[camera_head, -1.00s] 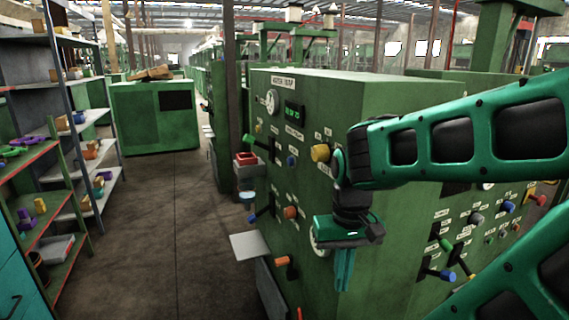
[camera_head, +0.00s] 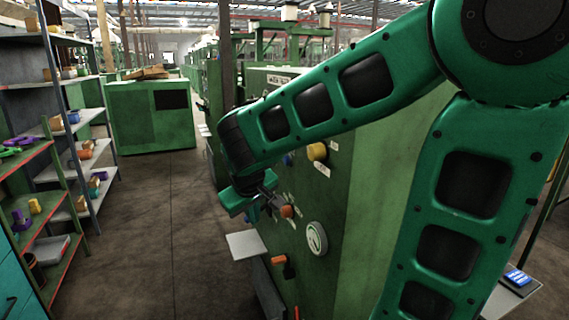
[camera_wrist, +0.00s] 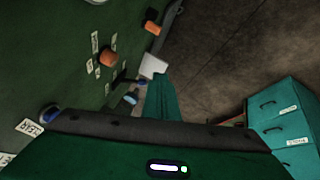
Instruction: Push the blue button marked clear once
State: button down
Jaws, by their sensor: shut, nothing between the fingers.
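A blue button (camera_wrist: 50,115) sits on the green machine panel at the left of the wrist view, beside a white label (camera_wrist: 29,127) whose slanted lettering is hard to read. In the head view a bit of blue button (camera_head: 287,159) shows just below my forearm, mostly hidden. My gripper (camera_head: 238,196) is in front of the panel's left side, partly covered by my wrist. In the wrist view its green fingers (camera_wrist: 161,92) are together and empty, pointing down along the panel. They are apart from the blue button, which lies to their left.
Near my fingers are a blue-tipped lever (camera_wrist: 130,98) and an orange knob (camera_wrist: 107,58). A white plate (camera_head: 245,244) juts out below. Shelves (camera_head: 65,150) stand left; the aisle floor is clear.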

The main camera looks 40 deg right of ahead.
aim_at(287, 160)
jog(key=w+d+r+n+h, duration=0.1)
jog(key=w+d+r+h, duration=0.2)
jog(key=w+r+h, duration=0.5)
jog(key=w+r, duration=0.1)
jog(key=w, duration=0.2)
jog(key=shift+d, duration=0.25)
jog(key=shift+d+r, duration=0.1)
jog(key=s+d, duration=0.2)
jog(key=d, duration=0.6)
jog(key=shift+s+d, duration=0.2)
jog(key=shift+s, duration=0.1)
jog(key=shift+d, duration=0.1)
dwell(1.4)
jog(key=shift+d, duration=0.3)
